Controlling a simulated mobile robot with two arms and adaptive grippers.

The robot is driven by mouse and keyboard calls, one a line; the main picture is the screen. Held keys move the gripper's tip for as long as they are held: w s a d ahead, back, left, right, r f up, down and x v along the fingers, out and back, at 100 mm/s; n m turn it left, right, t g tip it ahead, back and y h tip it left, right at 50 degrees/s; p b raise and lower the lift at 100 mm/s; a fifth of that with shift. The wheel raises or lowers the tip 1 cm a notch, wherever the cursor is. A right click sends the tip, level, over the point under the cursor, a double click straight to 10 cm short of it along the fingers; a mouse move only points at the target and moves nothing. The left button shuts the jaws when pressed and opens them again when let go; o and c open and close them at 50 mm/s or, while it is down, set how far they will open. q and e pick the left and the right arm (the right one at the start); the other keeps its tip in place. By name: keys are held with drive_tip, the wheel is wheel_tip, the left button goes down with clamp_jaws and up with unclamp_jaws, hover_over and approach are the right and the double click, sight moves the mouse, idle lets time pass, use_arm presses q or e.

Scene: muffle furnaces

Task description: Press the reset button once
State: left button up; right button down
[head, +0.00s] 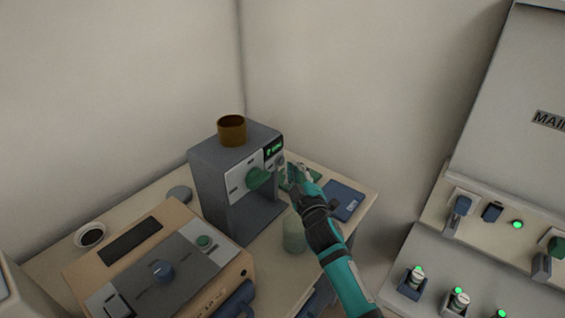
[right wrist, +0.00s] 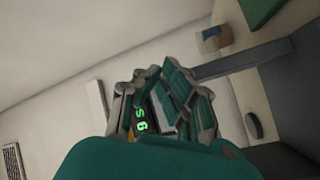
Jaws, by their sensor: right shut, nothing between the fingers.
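A grey machine (head: 225,195) stands on the table with a light front panel, a green knob (head: 257,178) and a small display with green characters (head: 273,148). The display also shows in the right wrist view (right wrist: 141,119), partly behind my fingers. I cannot make out which control is the reset button; no label is readable. My right gripper (head: 298,172) is shut and empty, just right of the machine's front panel in the head view. In the right wrist view its fingers (right wrist: 165,90) cover part of the panel. I cannot tell whether they touch it. My left gripper is not in view.
A brown cup (head: 232,130) sits on top of the machine. A tan device (head: 160,262) with a blue knob and green button stands at front left. A translucent cup (head: 294,234) and a blue flat item (head: 345,201) are nearby. A control panel (head: 480,240) is at right.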

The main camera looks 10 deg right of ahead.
drive_tip(key=shift+w+a, duration=0.45)
idle(1.0)
drive_tip(key=shift+d, duration=0.1)
drive_tip(key=shift+s+d+p, duration=0.3)
drive_tip(key=shift+s+d, duration=0.25)
drive_tip(key=shift+s, duration=0.1)
drive_tip(key=s+d+p, duration=0.2)
drive_tip(key=s+d, duration=0.1)
drive_tip(key=shift+s+d+p, duration=0.25)
drive_tip(key=shift+p, duration=0.05)
idle(0.9)
